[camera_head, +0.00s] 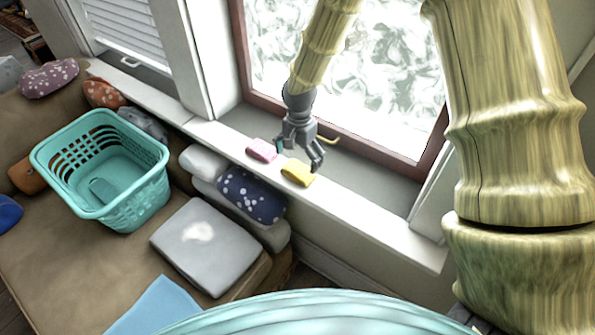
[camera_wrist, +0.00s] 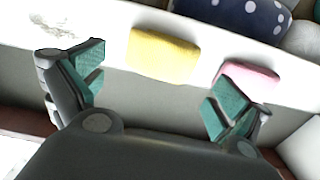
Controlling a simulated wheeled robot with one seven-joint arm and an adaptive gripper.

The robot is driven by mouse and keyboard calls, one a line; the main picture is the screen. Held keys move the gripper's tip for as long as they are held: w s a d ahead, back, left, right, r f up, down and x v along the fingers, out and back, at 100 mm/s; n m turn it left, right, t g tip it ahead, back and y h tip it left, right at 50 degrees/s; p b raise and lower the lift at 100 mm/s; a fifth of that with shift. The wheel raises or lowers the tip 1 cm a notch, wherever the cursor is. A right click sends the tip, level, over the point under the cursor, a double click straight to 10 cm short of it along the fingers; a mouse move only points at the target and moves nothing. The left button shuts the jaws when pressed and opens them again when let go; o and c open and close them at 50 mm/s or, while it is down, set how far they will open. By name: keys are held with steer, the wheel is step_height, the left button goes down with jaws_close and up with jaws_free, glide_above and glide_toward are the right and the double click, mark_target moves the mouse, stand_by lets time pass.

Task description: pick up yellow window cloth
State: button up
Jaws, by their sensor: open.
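The yellow window cloth (camera_head: 298,172) lies flat on the white windowsill, to the right of a pink cloth (camera_head: 262,150). In the wrist view the yellow cloth (camera_wrist: 164,54) is ahead of my gripper, between the lines of the two fingers and beyond the fingertips. The pink cloth (camera_wrist: 247,82) is beside it, close to the right finger. My gripper (camera_head: 300,158) is over the sill by the two cloths. Its teal-padded fingers are spread and hold nothing in the wrist view (camera_wrist: 158,92).
A window with a dark red frame (camera_head: 374,151) stands behind the sill (camera_head: 370,219). Below the sill is a brown sofa (camera_head: 45,262) with a dotted blue pillow (camera_head: 250,196), a grey cushion (camera_head: 208,245) and a teal basket (camera_head: 140,205). The sill is clear right of the yellow cloth.

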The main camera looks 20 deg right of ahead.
mark_target(298, 168)
steer(key=shift+a+f+p, duration=0.2)
steer(key=shift+f+p, duration=0.3)
steer(key=shift+f, duration=2.2)
steer(key=c, duration=0.6)
